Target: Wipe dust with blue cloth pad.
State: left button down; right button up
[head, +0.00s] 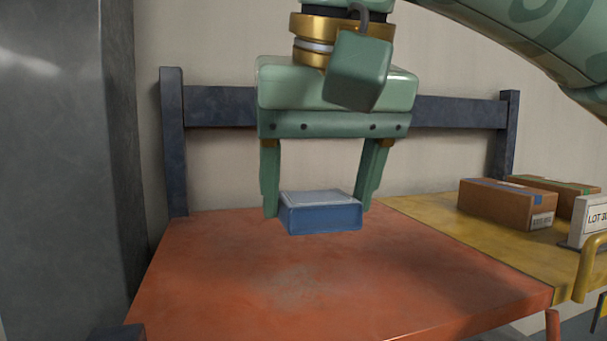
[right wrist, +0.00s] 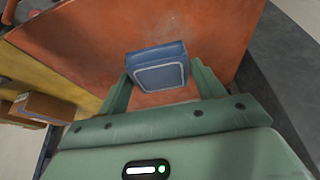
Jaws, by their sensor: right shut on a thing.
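The blue cloth pad (head: 320,218) is a small block with a paler grey-blue top. My right gripper (head: 318,208) is shut on it, with one finger at each side. The pad is over the back middle part of the orange-red table top (head: 220,265); I cannot tell whether it touches the surface. A greyish dust patch (head: 305,285) lies on the table top in front of the pad. In the right wrist view the pad (right wrist: 158,68) sits between the fingers, with a light outline on its face. My left gripper is not in view.
A yellow surface (head: 430,232) adjoins on the right, bearing cardboard boxes (head: 497,205) and a white lot sign (head: 592,220). A dark rail (head: 450,112) runs behind the table. A dark grey column (head: 70,170) stands at the left. The front of the orange-red top is clear.

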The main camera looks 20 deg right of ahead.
aim_at(328, 222)
jog(key=shift+s+f, duration=0.25)
jog(key=shift+s, duration=0.05)
jog(key=s, duration=0.1)
jog(key=s+f, duration=0.1)
jog(key=shift+s+f, duration=0.2)
jog(key=shift+s, duration=0.2)
jog(key=shift+f, duration=0.95)
jog(key=shift+w+f, duration=0.75)
jog(key=shift+w, duration=0.35)
jog(key=shift+s+f, duration=0.15)
jog(key=shift+s, duration=0.6)
jog(key=shift+w, duration=0.4)
jog(key=shift+s, duration=0.1)
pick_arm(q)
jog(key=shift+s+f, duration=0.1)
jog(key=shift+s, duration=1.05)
pick_arm(e)
jog(key=shift+s+f, duration=0.1)
jog(key=shift+f, duration=0.05)
pick_arm(q)
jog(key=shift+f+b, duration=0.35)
jog(key=shift+b, duration=0.05)
pick_arm(e)
jog(key=shift+f, duration=0.9)
